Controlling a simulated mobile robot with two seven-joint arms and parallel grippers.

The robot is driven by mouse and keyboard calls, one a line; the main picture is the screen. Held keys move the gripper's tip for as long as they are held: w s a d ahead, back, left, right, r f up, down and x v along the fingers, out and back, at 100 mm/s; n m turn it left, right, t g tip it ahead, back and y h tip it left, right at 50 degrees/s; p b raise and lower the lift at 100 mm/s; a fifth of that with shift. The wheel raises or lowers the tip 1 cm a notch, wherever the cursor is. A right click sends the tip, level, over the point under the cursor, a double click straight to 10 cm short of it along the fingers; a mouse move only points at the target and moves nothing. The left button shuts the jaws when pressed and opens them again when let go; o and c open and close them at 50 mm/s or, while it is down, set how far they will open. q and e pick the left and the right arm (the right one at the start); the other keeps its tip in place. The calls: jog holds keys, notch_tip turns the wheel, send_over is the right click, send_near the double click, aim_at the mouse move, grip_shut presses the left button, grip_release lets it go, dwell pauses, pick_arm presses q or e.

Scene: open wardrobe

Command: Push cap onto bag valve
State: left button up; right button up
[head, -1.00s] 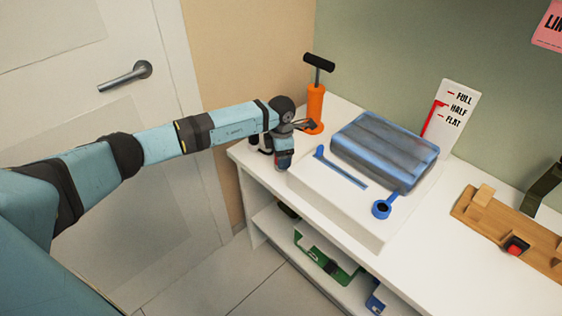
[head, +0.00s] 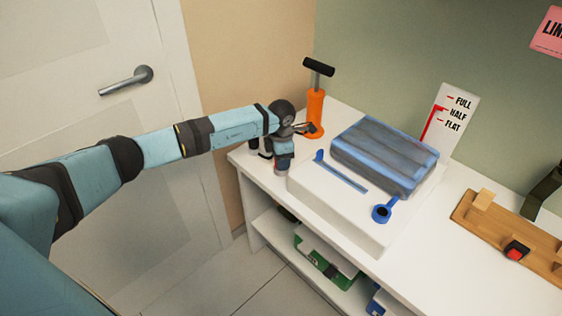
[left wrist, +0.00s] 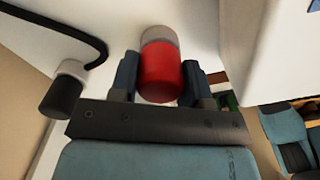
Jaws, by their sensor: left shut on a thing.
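A blue bag (head: 385,155) lies on a white block. At its front corner is a blue ring with a dark centre (head: 382,213), which looks like the valve. A thin blue strip (head: 341,172) lies on the block to its left; I cannot tell whether it bears the cap. My left gripper (head: 284,163) is left of the block, well away from the ring. In the left wrist view it is shut on a red cylinder with a grey end (left wrist: 161,72), held between the fingers. My right gripper is not in view.
An orange pump (head: 315,108) with a black handle stands behind my left gripper. A black hose fitting (left wrist: 62,92) is near the gripper. A level card (head: 450,113) stands behind the bag. A wooden board (head: 480,217) is at right. The shelf top between block and board is clear.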

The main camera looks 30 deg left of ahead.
pick_arm(q)
jog(key=shift+r+p, duration=0.7)
jog(key=shift+r, duration=0.45)
dwell(0.9)
jog(key=shift+r+p, duration=1.25)
jog(key=shift+r, duration=0.7)
